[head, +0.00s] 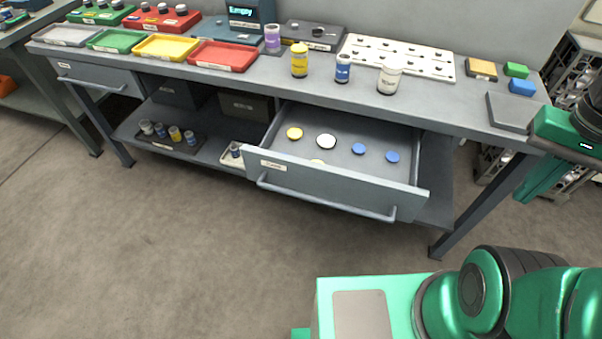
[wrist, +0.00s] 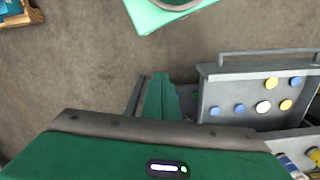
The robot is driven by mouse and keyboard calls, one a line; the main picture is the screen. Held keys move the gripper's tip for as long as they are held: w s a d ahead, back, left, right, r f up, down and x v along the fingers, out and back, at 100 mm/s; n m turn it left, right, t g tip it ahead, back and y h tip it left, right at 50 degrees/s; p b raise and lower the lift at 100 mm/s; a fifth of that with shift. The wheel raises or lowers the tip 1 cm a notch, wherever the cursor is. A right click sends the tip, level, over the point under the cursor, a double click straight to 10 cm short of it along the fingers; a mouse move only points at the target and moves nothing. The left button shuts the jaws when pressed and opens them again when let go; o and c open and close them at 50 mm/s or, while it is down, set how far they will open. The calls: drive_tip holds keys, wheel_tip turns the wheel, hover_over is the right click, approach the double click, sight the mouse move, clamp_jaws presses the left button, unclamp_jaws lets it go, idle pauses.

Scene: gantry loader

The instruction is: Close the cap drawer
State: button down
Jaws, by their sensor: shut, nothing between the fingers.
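The cap drawer (head: 345,186) is pulled out from under the bench in the head view, with a bar handle (head: 325,206) along its grey front. Yellow, white and blue caps lie inside. My gripper (head: 526,192) hangs by the bench's right end, to the right of the drawer and apart from it, fingers shut and empty. In the wrist view the shut fingers (wrist: 161,82) point away from the camera. The open drawer (wrist: 212,86) is to their right there, its handle (wrist: 265,53) at the top.
The grey bench (head: 440,103) carries trays, jars and a white holed board (head: 400,57). A bench leg (head: 480,200) stands between the drawer and my gripper in the head view. A lower shelf holds dark bins and small jars. The floor before the drawer is clear.

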drive_tip(key=w+a+f+n+h, duration=0.1)
drive_tip(key=w+a+n, duration=0.6)
drive_tip(key=w+n, duration=0.4)
drive_tip(key=n+t, duration=0.2)
drive_tip(key=n, duration=1.9)
hover_over(299, 182)
drive_tip(key=s+d, duration=0.2)
drive_tip(key=d, duration=0.7)
drive_tip(key=shift+h, duration=0.3)
drive_tip(key=x, duration=0.4)
drive_tip(key=s+x, duration=0.1)
drive_tip(key=x, duration=0.1)
drive_tip(key=shift+w+a+f, duration=0.1)
drive_tip(key=shift+a+f, duration=0.2)
drive_tip(key=s+a+f+n, duration=0.3)
drive_tip(key=a+n, duration=0.3)
drive_tip(key=a, duration=0.4)
drive_tip(key=shift+n+t, duration=0.3)
drive_tip(key=shift+t, duration=0.1)
drive_tip(key=x, duration=1)
drive_tip(key=shift+w+a+f, duration=0.15)
drive_tip(key=shift+w+a, duration=0.05)
drive_tip(key=shift+a, duration=0.1)
